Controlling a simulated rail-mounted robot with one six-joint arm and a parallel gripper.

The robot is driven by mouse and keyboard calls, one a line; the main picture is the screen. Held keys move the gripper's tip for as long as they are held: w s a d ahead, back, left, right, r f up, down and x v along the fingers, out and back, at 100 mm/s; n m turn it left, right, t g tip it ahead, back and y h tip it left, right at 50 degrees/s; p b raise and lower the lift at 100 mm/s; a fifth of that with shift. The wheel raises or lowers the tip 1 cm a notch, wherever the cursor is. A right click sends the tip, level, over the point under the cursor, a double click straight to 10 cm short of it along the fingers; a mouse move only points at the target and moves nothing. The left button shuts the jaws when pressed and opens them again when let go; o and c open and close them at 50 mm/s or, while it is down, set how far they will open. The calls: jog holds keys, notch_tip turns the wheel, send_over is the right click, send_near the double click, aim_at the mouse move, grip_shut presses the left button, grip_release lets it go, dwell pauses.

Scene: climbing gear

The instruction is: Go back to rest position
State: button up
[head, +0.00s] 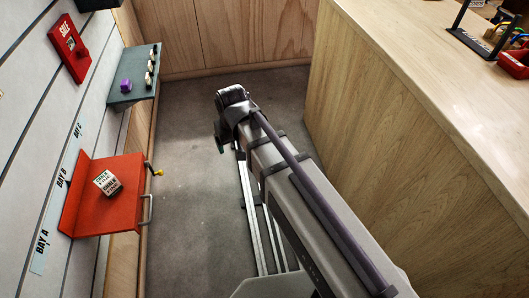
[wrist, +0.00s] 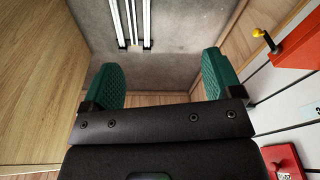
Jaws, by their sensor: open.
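My gripper shows in the wrist view (wrist: 160,85) with its two green padded fingers wide apart and nothing between them. Beyond the fingers are the grey floor (wrist: 185,70) and the pale rails (wrist: 130,20). In the head view my arm reaches forward over the rails in the aisle, and only a small green part of my gripper (head: 219,145) shows at its far end, the rest hidden. It is apart from the shelves and the counter.
On the left wall, a red shelf (head: 83,205) holds a chalk box (head: 107,183). A dark green shelf (head: 122,97) holds a purple block (head: 126,86) and several small pieces. A wooden counter (head: 400,120) bounds the right. Floor (head: 185,200) between is clear.

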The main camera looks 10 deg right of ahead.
jog(key=s+d+m, duration=0.1)
jog(key=s+d, duration=0.3)
jog(key=d, duration=0.4)
jog(key=s+d+m+g, duration=0.1)
jog(key=s+d, duration=0.3)
jog(key=d, duration=0.5)
jog(key=shift+s+d+m+g, duration=0.15)
jog(key=shift+s+m+g, duration=0.2)
jog(key=shift+m, duration=0.45)
notch_tip(320, 180, up, 14)
jog(key=p, duration=1.4)
jog(key=shift+r+p, duration=0.25)
jog(key=shift+p, duration=0.05)
